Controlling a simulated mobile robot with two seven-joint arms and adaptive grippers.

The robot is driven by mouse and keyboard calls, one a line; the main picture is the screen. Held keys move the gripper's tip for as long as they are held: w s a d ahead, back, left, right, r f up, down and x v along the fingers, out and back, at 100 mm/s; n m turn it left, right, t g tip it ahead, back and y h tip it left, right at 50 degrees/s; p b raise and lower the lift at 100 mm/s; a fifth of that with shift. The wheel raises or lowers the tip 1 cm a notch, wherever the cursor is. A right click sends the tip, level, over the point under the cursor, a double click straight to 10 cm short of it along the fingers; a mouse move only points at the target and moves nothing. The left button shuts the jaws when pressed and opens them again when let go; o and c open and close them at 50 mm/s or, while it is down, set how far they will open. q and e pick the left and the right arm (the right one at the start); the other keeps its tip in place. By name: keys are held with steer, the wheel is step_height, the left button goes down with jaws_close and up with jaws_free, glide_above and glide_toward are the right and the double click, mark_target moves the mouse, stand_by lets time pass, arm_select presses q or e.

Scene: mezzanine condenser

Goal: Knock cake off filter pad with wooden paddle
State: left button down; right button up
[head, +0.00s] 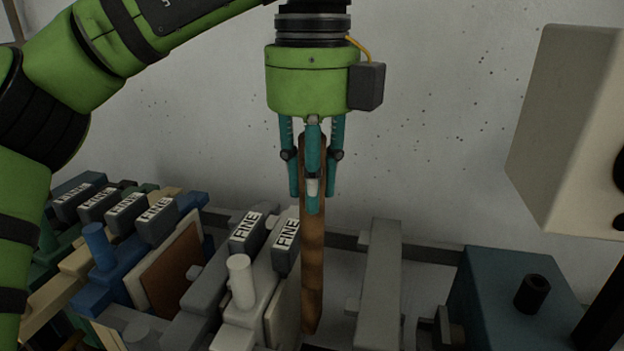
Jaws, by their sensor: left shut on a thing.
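My left gripper (313,180), with teal fingers, points down in the middle of the head view. It is shut on the wooden paddle (313,255), a long brown wooden bar that hangs upright below the fingers. The paddle's lower end is just right of a pale plate (283,310), probably a filter pad, mounted on a grey frame; I cannot tell whether they touch. A brown slab (170,268), which looks like cake, is on a pale pad further left, apart from the paddle. My right gripper is not in view.
Several plates with FINE labels (246,232) stand in a row at left and centre. A grey plate (381,275) stands right of the paddle, with a gap between. A dark blue block (515,300) is at right. A pale box (570,130) hangs upper right. A grey wall is behind.

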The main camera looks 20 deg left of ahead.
arm_select(q)
step_height(320, 180, up, 14)
steer(key=p, duration=1.2)
steer(key=shift+f, duration=0.1)
